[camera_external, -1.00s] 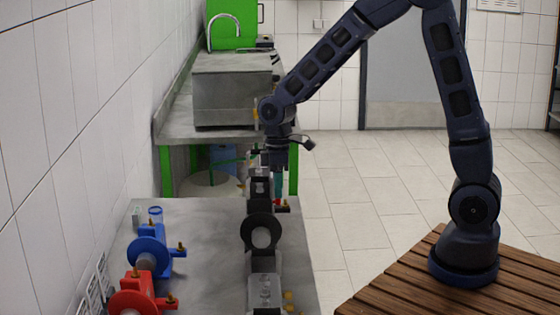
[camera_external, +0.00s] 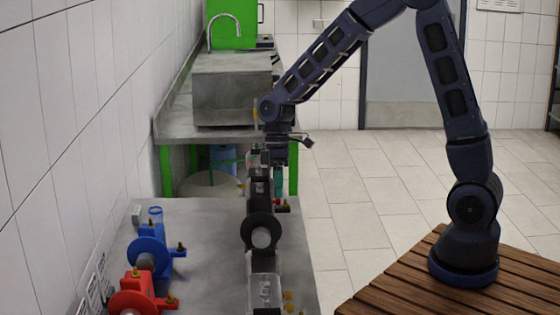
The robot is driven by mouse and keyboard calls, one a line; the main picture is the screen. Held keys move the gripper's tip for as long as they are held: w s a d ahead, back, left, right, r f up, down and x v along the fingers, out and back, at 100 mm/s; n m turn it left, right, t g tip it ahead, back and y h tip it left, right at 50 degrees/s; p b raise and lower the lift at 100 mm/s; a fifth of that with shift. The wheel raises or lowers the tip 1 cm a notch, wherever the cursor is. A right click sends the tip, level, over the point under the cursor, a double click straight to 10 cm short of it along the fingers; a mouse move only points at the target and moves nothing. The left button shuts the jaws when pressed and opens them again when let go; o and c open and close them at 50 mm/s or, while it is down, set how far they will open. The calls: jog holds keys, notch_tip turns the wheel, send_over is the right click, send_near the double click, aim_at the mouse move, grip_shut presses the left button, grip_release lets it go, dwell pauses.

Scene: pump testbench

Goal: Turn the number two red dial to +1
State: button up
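My gripper (camera_external: 275,162) points down over the far end of the pump testbench (camera_external: 200,222). It is above and behind the row of black pump units (camera_external: 260,228). A small red part (camera_external: 277,202) shows low beside the far black unit, below my gripper; I cannot tell whether it is the number two red dial. No dial number or +1 mark can be read. The fingertips are too small and dark to show whether they are open or touch anything.
A blue pump (camera_external: 150,250) and a red pump (camera_external: 135,295) stand on the left of the bench. A steel sink unit (camera_external: 232,90) is on a green-legged table behind. The tiled floor on the right is clear. A slatted wooden platform (camera_external: 400,295) carries my base.

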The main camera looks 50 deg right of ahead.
jog(key=v, duration=1)
jog(key=shift+r, duration=0.4)
jog(key=shift+d, duration=0.15)
jog(key=s+d+r+m+t+h, duration=0.1)
jog(key=s+d+r+m+t, duration=0.3)
jog(key=s+d+r, duration=0.65)
jog(key=s+d+m+t, duration=0.1)
jog(key=s+d+m, duration=0.1)
jog(key=s+d, duration=0.2)
jog(key=s+d+m+t+h, duration=0.1)
jog(key=s+d+m+t, duration=0.1)
jog(key=s, duration=0.9)
jog(key=d+m, duration=0.1)
jog(key=d, duration=0.1)
jog(key=shift+s+d+h, duration=0.15)
jog(key=shift+d+h, duration=0.15)
jog(key=shift+d, duration=0.05)
